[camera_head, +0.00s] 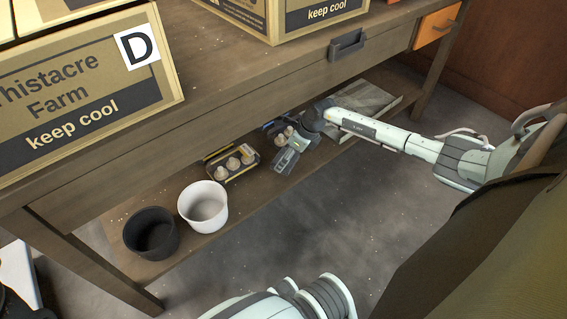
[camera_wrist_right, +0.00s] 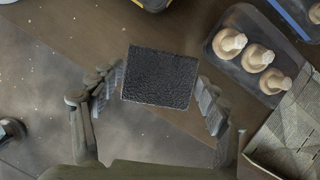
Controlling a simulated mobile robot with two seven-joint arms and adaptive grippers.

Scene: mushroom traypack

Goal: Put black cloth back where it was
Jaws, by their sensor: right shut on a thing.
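The black cloth (camera_wrist_right: 158,77) shows in the right wrist view as a dark, textured rectangle between the two fingers of my right gripper (camera_wrist_right: 160,92). The gripper is shut on it. In the head view my right gripper (camera_head: 287,158) is over the lower shelf, between two mushroom trays; I cannot make out the cloth clearly there. My left gripper is not in view.
On the lower shelf (camera_head: 268,190) stand a yellow-edged mushroom tray (camera_head: 222,179), a white bucket (camera_head: 203,205) and a black bucket (camera_head: 150,232). A blue-edged mushroom tray (camera_wrist_right: 231,73) and a grey flat piece (camera_wrist_right: 290,145) lie right of the gripper. The tabletop (camera_head: 215,75) overhangs.

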